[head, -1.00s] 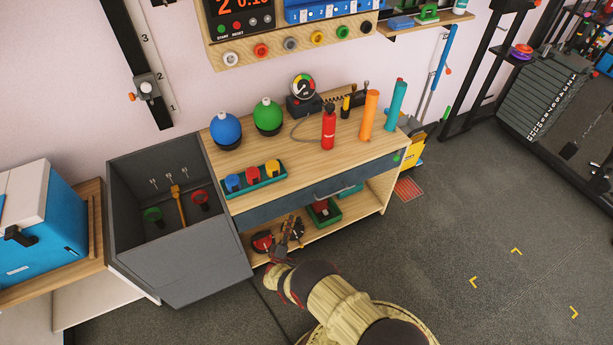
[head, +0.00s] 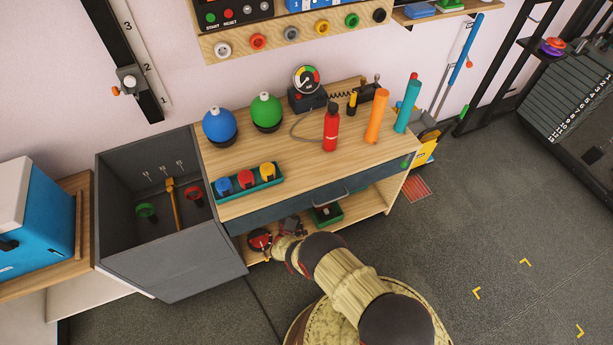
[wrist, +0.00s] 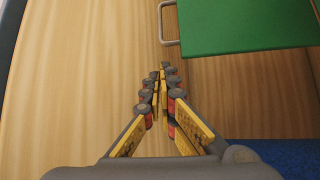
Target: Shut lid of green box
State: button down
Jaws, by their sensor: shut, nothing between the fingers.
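The green box (head: 328,222) is on the lower shelf of the wooden bench, in the head view. Its inside looks dark, and the bench top and drawer hide part of it. In the wrist view, a flat green panel (wrist: 250,28) with a metal handle (wrist: 168,24) on its left edge fills the upper right; it looks like the box's lid, but its tilt is unclear. My gripper (wrist: 163,72) is shut and empty, its tips below the handle and apart from it.
A red round object (head: 260,240) lies on the shelf left of my gripper. The drawer front (head: 285,205) and its handle overhang the shelf. A grey open bin (head: 165,255) stands left of the bench.

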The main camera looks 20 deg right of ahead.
jog(key=b+x, duration=0.1)
jog(key=x, duration=0.8)
jog(key=shift+w+d+r, duration=0.1)
jog(key=shift+d+r, duration=0.05)
